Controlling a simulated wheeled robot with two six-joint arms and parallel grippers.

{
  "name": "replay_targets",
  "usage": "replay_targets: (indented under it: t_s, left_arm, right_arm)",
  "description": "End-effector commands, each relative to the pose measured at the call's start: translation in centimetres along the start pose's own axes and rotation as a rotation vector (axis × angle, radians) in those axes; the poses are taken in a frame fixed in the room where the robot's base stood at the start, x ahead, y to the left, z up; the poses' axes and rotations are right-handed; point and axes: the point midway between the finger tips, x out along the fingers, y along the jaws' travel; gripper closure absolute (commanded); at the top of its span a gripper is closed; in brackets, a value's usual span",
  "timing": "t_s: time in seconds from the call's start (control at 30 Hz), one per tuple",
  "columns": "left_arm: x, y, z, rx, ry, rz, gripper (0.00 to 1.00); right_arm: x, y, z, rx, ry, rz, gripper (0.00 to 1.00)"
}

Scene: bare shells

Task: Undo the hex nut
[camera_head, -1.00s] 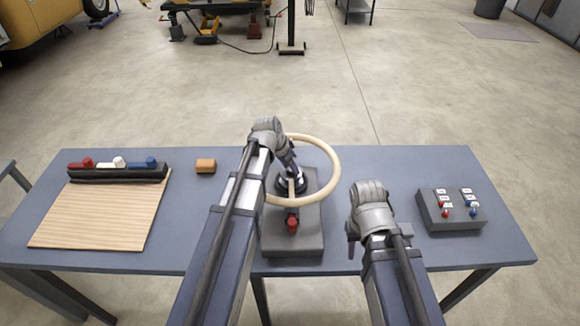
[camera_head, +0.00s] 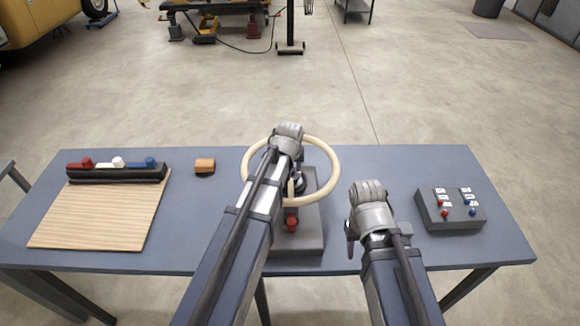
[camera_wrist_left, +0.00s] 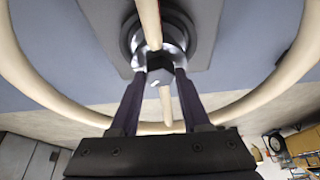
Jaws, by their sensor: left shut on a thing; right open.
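The hex nut (camera_wrist_left: 160,75) is a small dark hexagonal piece at the hub of a cream ring-shaped wheel (camera_head: 334,165). The wheel also shows in the left wrist view (camera_wrist_left: 25,70), with a spoke crossing over the hub. My left gripper (camera_wrist_left: 160,85) has its two dark fingers on either side of the nut, shut on it. In the head view my left wrist hides most of the hub and the nut. My right gripper (camera_head: 351,238) is open and empty, low over the table to the right of the wheel's grey base (camera_head: 308,238).
The blue-grey table (camera_head: 400,170) carries a wooden board (camera_head: 95,218) and a dark rack (camera_head: 115,174) with red, white and blue pieces at left. A switch box (camera_head: 435,215) stands at right. A red knob (camera_head: 291,224) is on the base.

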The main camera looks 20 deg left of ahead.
Motion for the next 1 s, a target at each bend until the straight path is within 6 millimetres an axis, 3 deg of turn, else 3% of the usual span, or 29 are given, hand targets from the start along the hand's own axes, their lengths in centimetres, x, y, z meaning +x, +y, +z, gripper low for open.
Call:
replay_targets:
  t_s: [1.0]
  left_arm:
    - [0.19,0.63,-0.42,-0.885,-0.002,-0.367,1.00]
  right_arm:
    - [0.00,0.00,0.00,0.000,0.000,0.000,0.57]
